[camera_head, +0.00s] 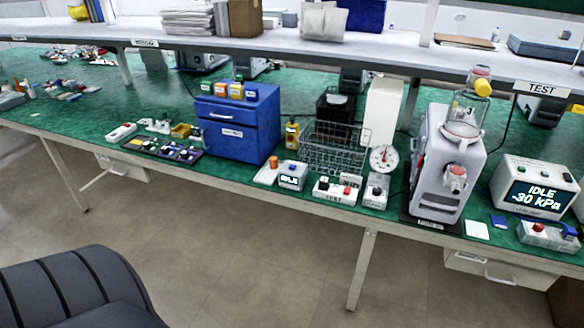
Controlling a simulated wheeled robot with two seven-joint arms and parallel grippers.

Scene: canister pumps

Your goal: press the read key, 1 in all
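Neither gripper is in view. No key with a legible "read" label shows. A pressure display box (537,190) at the right reads "IDLE -30 kPa" and has small buttons along its top. A clear-topped box with a red button (538,227) sits in front of it.
A grey pump with a glass jar (445,165) stands on the green bench, left of the display box. A wire basket (333,150), a dial scale (383,157) and a blue drawer cabinet (238,125) stand behind the small boxes. A shelf (300,50) overhangs the bench. A black ribbed chair (75,290) is at lower left.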

